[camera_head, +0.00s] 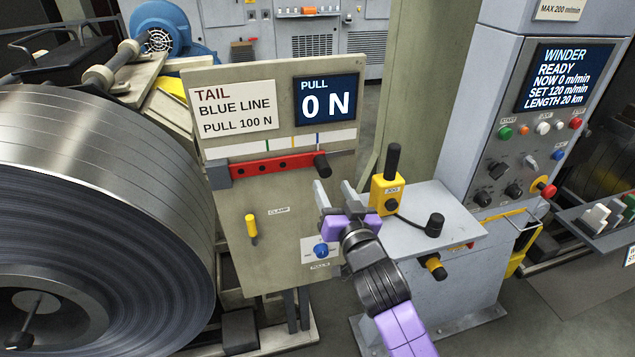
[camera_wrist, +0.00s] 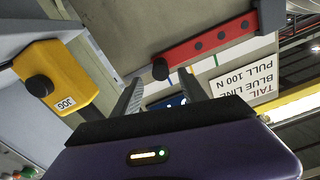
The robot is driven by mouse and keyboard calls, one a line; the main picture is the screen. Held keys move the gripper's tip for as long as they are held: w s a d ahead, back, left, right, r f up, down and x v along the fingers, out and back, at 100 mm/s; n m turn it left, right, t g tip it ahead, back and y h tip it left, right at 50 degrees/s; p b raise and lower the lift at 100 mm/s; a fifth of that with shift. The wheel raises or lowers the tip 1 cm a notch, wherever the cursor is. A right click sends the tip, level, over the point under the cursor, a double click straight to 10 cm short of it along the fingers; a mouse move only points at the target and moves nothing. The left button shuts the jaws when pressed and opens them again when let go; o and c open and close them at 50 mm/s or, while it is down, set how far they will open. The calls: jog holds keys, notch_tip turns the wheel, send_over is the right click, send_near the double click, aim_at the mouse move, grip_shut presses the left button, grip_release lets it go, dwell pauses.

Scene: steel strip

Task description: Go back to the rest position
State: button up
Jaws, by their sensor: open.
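My gripper (camera_head: 336,198) is open and empty, with its two grey fingers apart. In the head view it is in front of the lower right part of the beige panel (camera_head: 285,220), just left of the yellow jog box (camera_head: 387,196). In the wrist view the fingers (camera_wrist: 162,98) point toward the panel, below the red bar (camera_wrist: 205,45) with its black knob. The red bar (camera_head: 265,165) crosses the panel under the blue pull display (camera_head: 326,102), which reads 0 N. My purple and black arm comes in from the lower right.
A large steel coil (camera_head: 130,170) fills the left. A yellow clamp lever (camera_head: 251,228) and a blue knob (camera_head: 321,250) sit on the panel. The winder cabinet (camera_head: 490,110), with its screen reading READY, stands right. A grey pedestal (camera_head: 455,270) with a black knob stands before it.

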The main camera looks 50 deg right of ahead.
dwell(0.3)
jog(key=s+a+f+n+t+y, duration=0.1)
jog(key=s+a+n+t+y, duration=0.15)
jog(key=s+a, duration=0.35)
jog(key=s+a+n+t+y, duration=0.15)
jog(key=s+a+n, duration=0.25)
jog(key=a, duration=0.4)
jog(key=s+a+f+n+g+y, duration=0.1)
jog(key=s+a, duration=0.4)
jog(key=s, duration=0.5)
jog(key=s+a+f+n+g+y, duration=0.2)
jog(key=s+a+f+g+y, duration=0.1)
jog(key=s, duration=0.7)
jog(key=a+f+y, duration=0.1)
jog(key=a+y, duration=0.1)
jog(key=a, duration=0.1)
jog(key=shift+s+a+f, duration=0.15)
jog(key=shift+a+f, duration=0.05)
jog(key=shift+f, duration=0.15)
